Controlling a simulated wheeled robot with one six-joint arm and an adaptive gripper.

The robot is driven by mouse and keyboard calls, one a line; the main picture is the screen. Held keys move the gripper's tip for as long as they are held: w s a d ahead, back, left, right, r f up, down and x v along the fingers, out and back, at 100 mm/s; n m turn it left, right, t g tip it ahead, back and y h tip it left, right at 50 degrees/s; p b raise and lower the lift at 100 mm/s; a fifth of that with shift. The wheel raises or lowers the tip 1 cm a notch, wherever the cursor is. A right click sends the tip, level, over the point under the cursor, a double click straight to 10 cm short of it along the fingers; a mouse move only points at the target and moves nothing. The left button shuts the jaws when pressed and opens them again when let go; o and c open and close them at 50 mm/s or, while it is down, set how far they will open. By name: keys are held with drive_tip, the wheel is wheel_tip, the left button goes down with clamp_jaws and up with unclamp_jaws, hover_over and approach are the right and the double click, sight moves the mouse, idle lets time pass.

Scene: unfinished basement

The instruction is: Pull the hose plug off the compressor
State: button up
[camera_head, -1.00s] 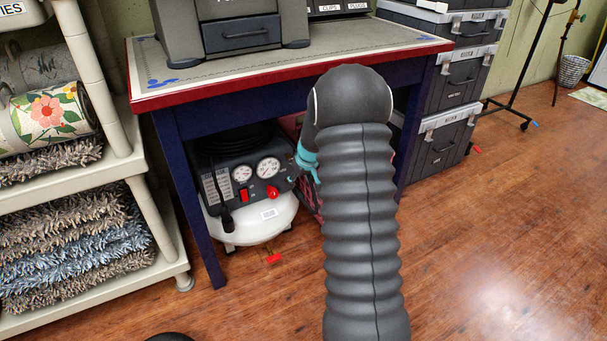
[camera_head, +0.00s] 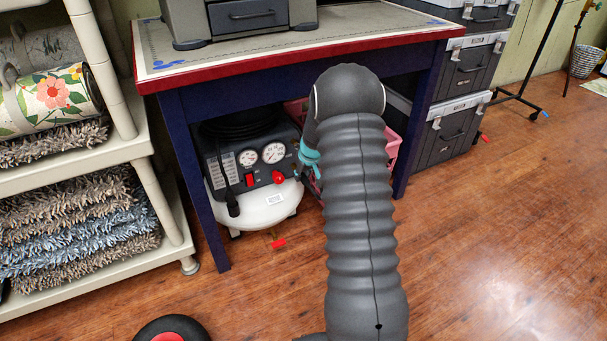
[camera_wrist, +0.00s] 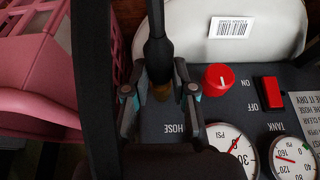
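The compressor (camera_head: 268,212), with a white tank and a dark gauge panel, stands on the floor under the table. The wrist view shows its panel (camera_wrist: 204,112), upside down, with a HOSE label, a red knob and gauges. The black hose plug (camera_wrist: 158,52) is above that label in the picture, with a brass fitting (camera_wrist: 162,92) at its end. My gripper (camera_wrist: 160,72) has one finger on each side of the plug and looks shut on it. In the head view my gripper (camera_head: 309,157) is beside the panel's right side; my arm hides the plug.
The table (camera_head: 300,47) with blue legs and a red edge overhangs the compressor. A pink crate (camera_wrist: 40,65) is close beside it. A shelf (camera_head: 150,150) with rugs stands left and stacked toolboxes (camera_head: 450,130) right.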

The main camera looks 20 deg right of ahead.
sight(308, 183)
clamp_jaws()
drive_tip(key=shift+o, duration=0.6)
unclamp_jaws()
clamp_jaws()
drive_tip(key=shift+s+b, duration=0.8)
drive_tip(key=shift+s, duration=1.2)
drive_tip(key=shift+d, duration=0.1)
